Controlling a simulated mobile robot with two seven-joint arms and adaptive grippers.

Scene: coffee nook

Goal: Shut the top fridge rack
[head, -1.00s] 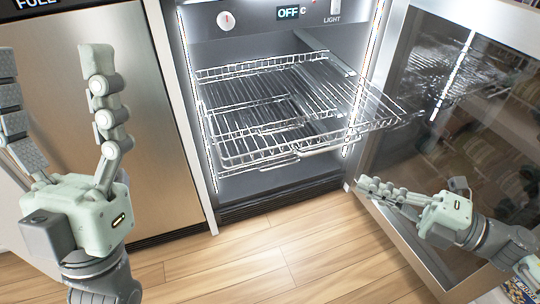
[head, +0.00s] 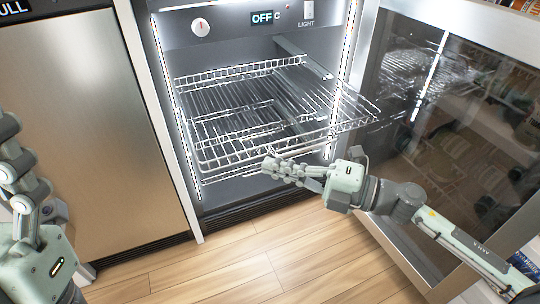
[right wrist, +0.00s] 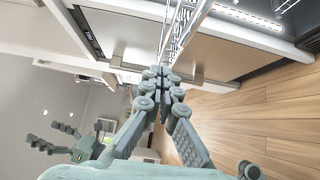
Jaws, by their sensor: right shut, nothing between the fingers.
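The top fridge rack (head: 345,112), a silver wire shelf, sticks out of the lit fridge toward the open door. Another wire rack (head: 205,132) shows under it, partly hidden by its wires. My right gripper (head: 270,166) is shut and empty, just in front of and below the racks' front rails; I cannot tell whether it touches them. In the right wrist view its closed fingers (right wrist: 160,75) point at the wire racks (right wrist: 183,28). My left gripper (head: 18,150) is cut off at the left edge; its fingers look spread and empty in the right wrist view (right wrist: 72,132).
The glass fridge door (head: 450,130) stands open at the right, close to my right arm. A steel appliance front (head: 90,130) is at the left. The wooden floor (head: 240,265) before the fridge is clear.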

